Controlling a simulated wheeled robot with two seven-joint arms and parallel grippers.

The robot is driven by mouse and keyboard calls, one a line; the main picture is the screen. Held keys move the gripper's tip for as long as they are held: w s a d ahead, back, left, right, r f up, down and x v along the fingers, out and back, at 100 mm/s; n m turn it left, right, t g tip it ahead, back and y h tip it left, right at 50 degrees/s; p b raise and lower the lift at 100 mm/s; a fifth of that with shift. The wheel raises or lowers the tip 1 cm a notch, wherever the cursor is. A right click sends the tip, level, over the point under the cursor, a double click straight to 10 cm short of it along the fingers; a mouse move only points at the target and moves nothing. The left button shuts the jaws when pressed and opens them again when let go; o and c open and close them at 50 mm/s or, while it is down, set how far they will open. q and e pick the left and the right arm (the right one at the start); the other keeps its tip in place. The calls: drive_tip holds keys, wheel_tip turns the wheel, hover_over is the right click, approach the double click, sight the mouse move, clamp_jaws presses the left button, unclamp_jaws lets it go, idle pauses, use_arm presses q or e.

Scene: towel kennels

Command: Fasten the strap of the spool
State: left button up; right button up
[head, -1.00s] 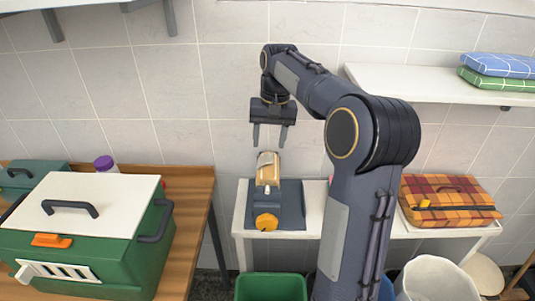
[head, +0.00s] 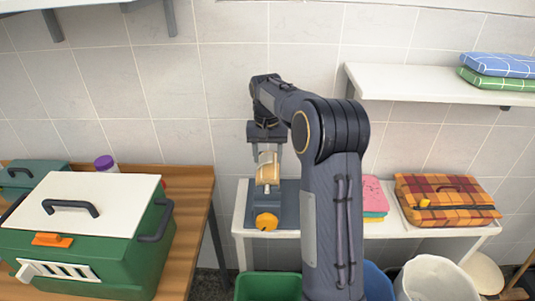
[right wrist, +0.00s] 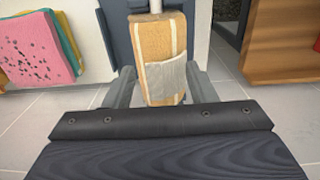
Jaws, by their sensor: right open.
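The spool (head: 268,174) is a tan roll with pale stripes on a blue-grey stand with an orange knob (head: 266,221), on the white table. In the right wrist view the spool (right wrist: 158,50) shows upright with a light grey flap (right wrist: 167,80), which looks like its strap, across its lower part. My right gripper (head: 265,149) is open and points down over the top of the spool. Its fingers show on both sides of the spool in the right wrist view (right wrist: 158,88). I cannot tell whether they touch it. My left gripper is not in view.
A pink cloth stack (head: 374,195) and an orange plaid bundle (head: 447,198) lie right of the spool on the white table (head: 408,229). A green carrier (head: 110,250) stands on the wooden table (head: 193,195) at left. Bins, one green (head: 268,287), stand below.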

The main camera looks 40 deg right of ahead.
drive_tip(key=c, duration=1)
drive_tip(key=shift+s+d+f+t+y+b, duration=0.3)
drive_tip(key=shift+d+f+t+y+b, duration=0.2)
drive_tip(key=shift+y+b, duration=0.15)
drive_tip(key=shift+s+d+f+t+y+b, duration=0.15)
drive_tip(key=shift+s+f+t+y+b, duration=0.05)
drive_tip(key=shift+t+y+b, duration=0.2)
clamp_jaws()
drive_tip(key=shift+s+d+f+t+y+b, duration=0.2)
drive_tip(key=shift+f+t+y+b, duration=0.1)
drive_tip(key=shift+t+y+b, duration=0.3)
drive_tip(key=shift+a+r+y, duration=0.1)
drive_tip(key=shift+y, duration=0.15)
